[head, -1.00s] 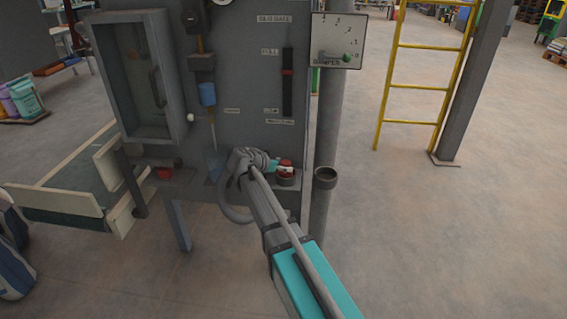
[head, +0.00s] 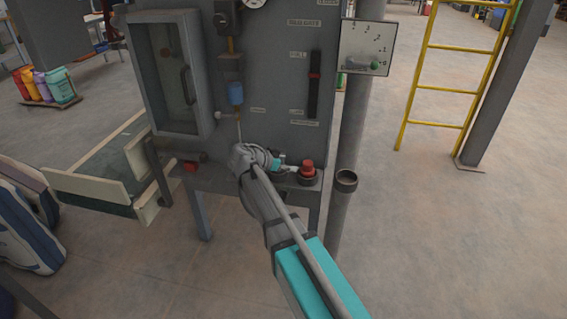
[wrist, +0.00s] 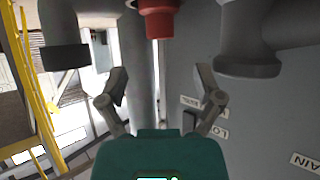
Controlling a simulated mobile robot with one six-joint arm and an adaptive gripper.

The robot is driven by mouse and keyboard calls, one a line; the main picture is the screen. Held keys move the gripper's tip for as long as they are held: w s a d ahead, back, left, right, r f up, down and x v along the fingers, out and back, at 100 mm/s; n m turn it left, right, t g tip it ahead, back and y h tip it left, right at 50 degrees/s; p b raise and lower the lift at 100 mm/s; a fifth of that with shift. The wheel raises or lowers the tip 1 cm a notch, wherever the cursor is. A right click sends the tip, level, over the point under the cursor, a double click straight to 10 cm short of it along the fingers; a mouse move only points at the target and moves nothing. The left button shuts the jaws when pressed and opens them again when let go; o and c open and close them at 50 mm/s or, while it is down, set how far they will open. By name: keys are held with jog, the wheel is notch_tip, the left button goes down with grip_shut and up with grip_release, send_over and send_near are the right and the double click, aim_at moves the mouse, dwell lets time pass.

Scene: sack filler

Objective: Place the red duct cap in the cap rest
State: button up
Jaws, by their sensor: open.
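The red duct cap (head: 307,168) sits upright in the dark round cap rest (head: 308,181) on the ledge at the machine's front right. My gripper (head: 288,168) is just left of the cap in the head view, apart from it. In the wrist view, which looks upside down, the red cap (wrist: 159,20) is at the top centre, beyond the fingers. My gripper (wrist: 161,88) is open there, with nothing between its two fingers. Part of the rest is cut off by the picture's top edge.
The machine panel (head: 275,75) rises behind. A yellow ladder (head: 440,91) stands at the right. The floor at front right is clear.

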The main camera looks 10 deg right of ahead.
dwell(0.3)
jog(key=s+d+f+n+g+y, duration=0.2)
jog(key=s+f+n+y, duration=0.1)
jog(key=s, duration=0.5)
jog(key=s+d+f+n+g+y, duration=0.1)
jog(key=s+d+f+n+y, duration=0.1)
jog(key=s, duration=0.6)
jog(key=s+d+f+n+g+y, duration=0.2)
jog(key=s+d+f+n+y, duration=0.1)
jog(key=s+n+y, duration=0.3)
jog(key=shift+s+f+n+g, duration=0.3)
jog(key=shift+s+f+n, duration=0.55)
jog(key=shift+s, duration=0.25)
